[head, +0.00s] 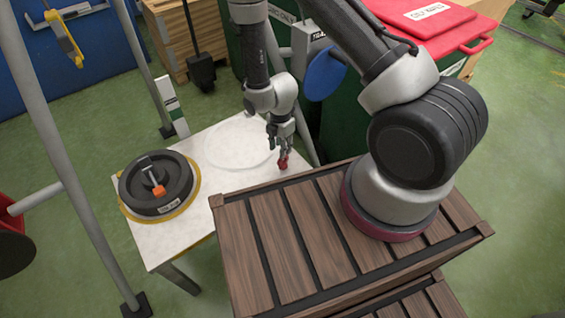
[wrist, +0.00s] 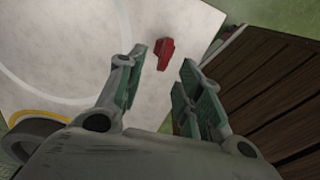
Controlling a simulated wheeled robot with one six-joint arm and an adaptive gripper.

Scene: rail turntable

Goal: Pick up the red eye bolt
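The red eye bolt (wrist: 165,54) lies on the white tabletop (wrist: 60,40), seen in the wrist view between and just beyond my fingertips. In the head view the small red bolt (head: 283,162) shows right below my gripper (head: 281,150). In the wrist view my gripper (wrist: 160,85) has its green-padded fingers spread wide with nothing between the pads. I cannot tell the exact height of the fingertips above the table. The bolt is partly hidden by the fingers in the head view.
A black round turntable (head: 157,185) with an orange-tipped handle stands on the table's left side. A faint pale circle (head: 235,145) marks the tabletop. The brown slatted deck (head: 290,235) borders the table's right side. A blue disc (head: 324,75) stands behind my gripper.

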